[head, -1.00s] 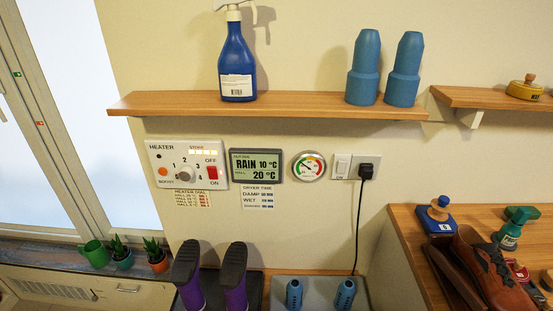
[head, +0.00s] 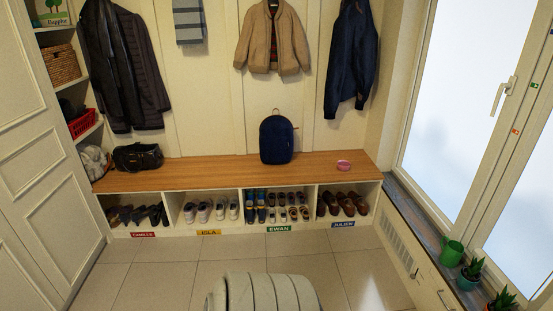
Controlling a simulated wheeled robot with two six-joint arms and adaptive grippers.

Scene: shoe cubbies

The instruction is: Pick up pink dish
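A small pink dish (head: 343,165) sits on the wooden bench top (head: 210,172), near its right end in the head view. It stands to the right of a dark blue backpack (head: 277,139), apart from it. Whether anything lies in the dish is too small to tell. Neither of my grippers is in the view.
Cubbies below the bench hold several pairs of shoes (head: 349,204) above name labels. A black handbag (head: 138,157) stands on the bench's left part. Coats hang above. A window sill at right holds a green watering can (head: 452,252) and plants. The tiled floor (head: 190,262) before the bench looks clear.

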